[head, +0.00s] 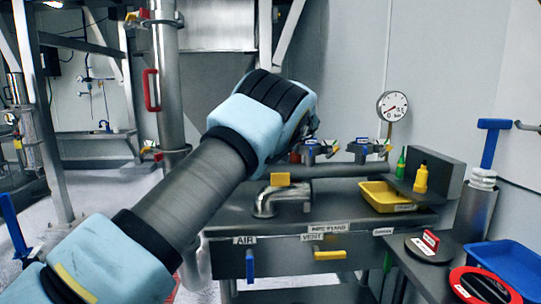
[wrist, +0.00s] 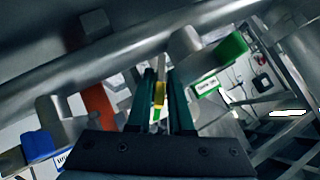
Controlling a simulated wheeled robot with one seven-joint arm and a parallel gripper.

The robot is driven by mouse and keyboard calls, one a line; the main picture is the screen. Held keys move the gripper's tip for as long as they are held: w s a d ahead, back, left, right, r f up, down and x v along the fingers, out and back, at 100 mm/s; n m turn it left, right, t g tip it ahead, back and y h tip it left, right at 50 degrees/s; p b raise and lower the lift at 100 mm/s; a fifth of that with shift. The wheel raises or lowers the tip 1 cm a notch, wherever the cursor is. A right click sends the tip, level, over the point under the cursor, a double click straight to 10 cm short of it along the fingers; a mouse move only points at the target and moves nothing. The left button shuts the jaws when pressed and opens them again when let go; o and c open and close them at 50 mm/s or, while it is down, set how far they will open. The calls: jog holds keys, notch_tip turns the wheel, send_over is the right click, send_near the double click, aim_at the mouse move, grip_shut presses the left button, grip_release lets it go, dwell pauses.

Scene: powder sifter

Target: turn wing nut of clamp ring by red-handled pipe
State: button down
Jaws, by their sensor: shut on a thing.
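The steel pipe (head: 172,115) with a red handle (head: 152,90) stands upright at the left in the head view. A clamp ring (head: 173,150) sits below the handle, with a small coloured piece (head: 148,149) at its left side. In the wrist view, my gripper (wrist: 161,82) is shut on a small yellow piece (wrist: 160,94). I cannot tell whether this is the wing nut, or which clamp it belongs to. In the head view, my wrist hides the gripper's fingers.
A grey bench (head: 340,202) carries a bent pipe (head: 268,200), a yellow tray (head: 386,197) and a yellow bottle (head: 421,178). A gauge (head: 392,106) stands behind. In the wrist view, a pipe (wrist: 210,30) crosses close above the fingers, with green (wrist: 227,49) and blue (wrist: 38,145) blocks beside them.

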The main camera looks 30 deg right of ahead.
jog(key=shift+f+m+t+y, duration=0.1)
jog(key=shift+m+t+y, duration=0.35)
jog(key=shift+y, duration=0.25)
jog(key=c, duration=0.9)
grip_release()
jog(key=shift+c, duration=0.2)
jog(key=b+v, duration=0.3)
jog(key=v, duration=0.7)
jog(key=shift+s, duration=0.35)
jog(key=shift+d, duration=0.15)
